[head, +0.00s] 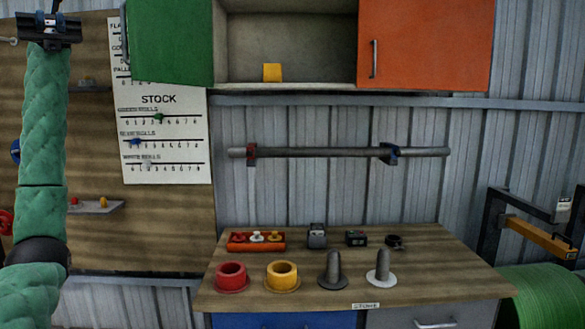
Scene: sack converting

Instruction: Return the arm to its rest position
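My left arm, in green padded covering, rises along the left side of the head view. My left gripper (48,14) is at the top left corner, raised in front of the wooden board. It is small, dark and partly cut by the picture's top edge, so I cannot tell whether its fingers are apart. No object shows clearly in it. My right gripper is not in view.
A wooden bench (430,265) holds a red ring (231,288), a yellow ring (282,287), two upright spindles and small items. Above are a wall bar (320,153), a green door (170,40) and an orange door (430,45). A small shelf (110,208) stands beside my arm.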

